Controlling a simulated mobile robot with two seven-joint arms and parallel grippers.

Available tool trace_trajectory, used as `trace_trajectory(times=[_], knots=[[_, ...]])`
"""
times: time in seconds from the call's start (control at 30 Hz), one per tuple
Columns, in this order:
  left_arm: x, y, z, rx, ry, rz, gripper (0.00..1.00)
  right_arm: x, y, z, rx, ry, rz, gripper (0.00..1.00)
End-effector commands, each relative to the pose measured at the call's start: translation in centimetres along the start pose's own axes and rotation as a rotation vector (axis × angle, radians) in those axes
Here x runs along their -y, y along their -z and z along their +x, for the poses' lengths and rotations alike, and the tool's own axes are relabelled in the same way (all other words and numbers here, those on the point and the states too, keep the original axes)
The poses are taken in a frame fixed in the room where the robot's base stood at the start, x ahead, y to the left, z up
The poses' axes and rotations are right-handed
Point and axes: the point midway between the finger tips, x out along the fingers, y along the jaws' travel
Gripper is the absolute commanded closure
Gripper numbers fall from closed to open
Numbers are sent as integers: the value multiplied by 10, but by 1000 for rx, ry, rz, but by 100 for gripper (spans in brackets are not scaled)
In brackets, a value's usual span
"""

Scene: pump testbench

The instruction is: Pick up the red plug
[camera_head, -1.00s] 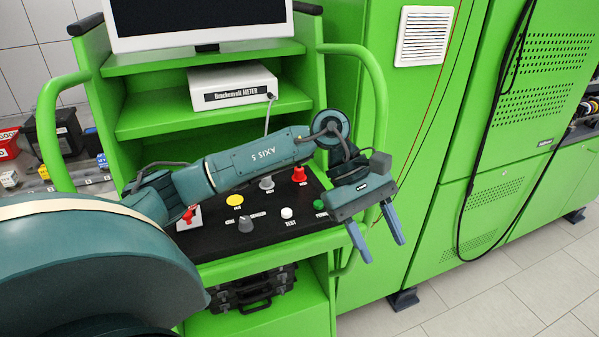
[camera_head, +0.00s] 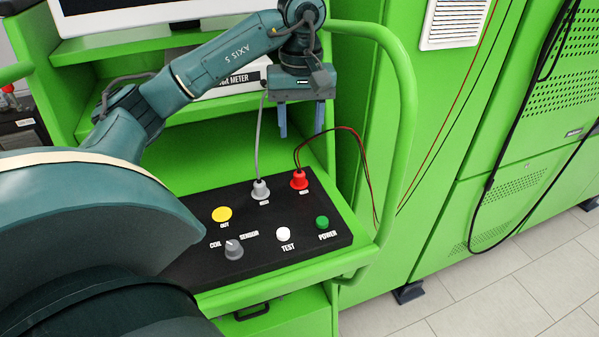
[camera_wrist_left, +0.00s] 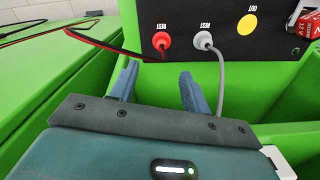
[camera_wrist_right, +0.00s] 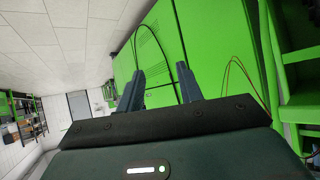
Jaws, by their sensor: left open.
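The red plug (camera_head: 299,180) stands in the black control panel (camera_head: 262,262), at its back right, with a red and black cable at its top. It also shows in the left wrist view (camera_wrist_left: 161,41), just beyond the fingertips and roughly between them. My left gripper (camera_head: 301,134) is open and empty, with its fingers pointing down, above the plug in the head picture and apart from it. In the left wrist view the left gripper (camera_wrist_left: 158,72) has its fingers spread. My right gripper (camera_wrist_right: 160,70) shows only in its own wrist view, open and empty.
A grey plug (camera_head: 260,191) with a grey cable stands left of the red plug. The panel also bears a yellow button (camera_head: 222,214), a grey knob (camera_head: 233,250), a white button (camera_head: 283,234) and a green button (camera_head: 322,222). A green rail (camera_head: 408,120) rises at the right.

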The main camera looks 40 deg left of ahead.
Motion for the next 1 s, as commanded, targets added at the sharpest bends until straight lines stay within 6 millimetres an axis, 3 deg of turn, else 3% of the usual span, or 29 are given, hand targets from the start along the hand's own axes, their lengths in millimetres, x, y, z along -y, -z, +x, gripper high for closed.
trace_trajectory(times=[0.03,0.2,0.57,0.83,1.0], knots=[[0,-1,16,5,4,1,53,0,-6,4,-1,2,-3,64],[0,-1,44,5,2,1,53,3,-7,4,-14,15,-14,64],[2,-1,72,4,3,-1,53,7,2,-2,-20,22,-14,64],[4,-1,109,4,2,0,53,1,2,-3,-4,3,-3,64],[3,-1,116,1,0,0,53,0,1,-1,0,-1,2,64]])
